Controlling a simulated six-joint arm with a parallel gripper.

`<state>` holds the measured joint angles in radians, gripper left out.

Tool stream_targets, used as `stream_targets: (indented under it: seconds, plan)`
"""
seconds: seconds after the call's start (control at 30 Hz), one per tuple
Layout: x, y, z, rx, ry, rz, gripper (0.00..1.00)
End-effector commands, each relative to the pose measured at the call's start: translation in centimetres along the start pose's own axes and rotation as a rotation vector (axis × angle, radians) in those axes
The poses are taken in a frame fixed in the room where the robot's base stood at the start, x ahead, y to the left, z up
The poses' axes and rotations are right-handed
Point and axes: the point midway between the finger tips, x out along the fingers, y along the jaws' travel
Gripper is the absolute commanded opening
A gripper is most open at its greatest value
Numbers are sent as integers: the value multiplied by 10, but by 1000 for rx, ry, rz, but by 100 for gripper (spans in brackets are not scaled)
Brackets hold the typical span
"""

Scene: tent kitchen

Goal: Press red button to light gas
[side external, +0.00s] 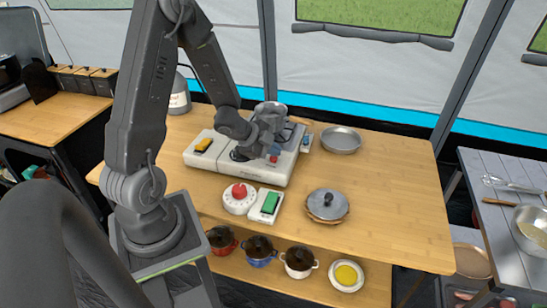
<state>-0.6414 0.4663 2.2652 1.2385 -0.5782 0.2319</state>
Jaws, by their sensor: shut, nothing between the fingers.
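A white gas stove unit (262,176) stands on the wooden table, with a yellow-orange switch (203,144) on its left part. A small red button (274,159) shows on the stove's front right part, just below my gripper (273,150). My gripper is shut, empty and points down over the stove. It hides much of the stove top. I cannot tell whether its fingertips touch the red button.
A white round dial with a red knob (239,191) and a green-topped switch box (269,203) stand in front of the stove. A lidded pan (327,205) and a metal plate (341,140) are to the right. The table's right part is clear. Several pots stand on the shelf below.

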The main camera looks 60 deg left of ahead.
Motion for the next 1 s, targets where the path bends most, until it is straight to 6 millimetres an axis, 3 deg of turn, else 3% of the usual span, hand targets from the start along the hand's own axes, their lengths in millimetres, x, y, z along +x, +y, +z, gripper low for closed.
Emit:
stream_targets:
  seconds: [1.0]
  plan:
    - [6, 5, 5, 0, 0, 1, 0]
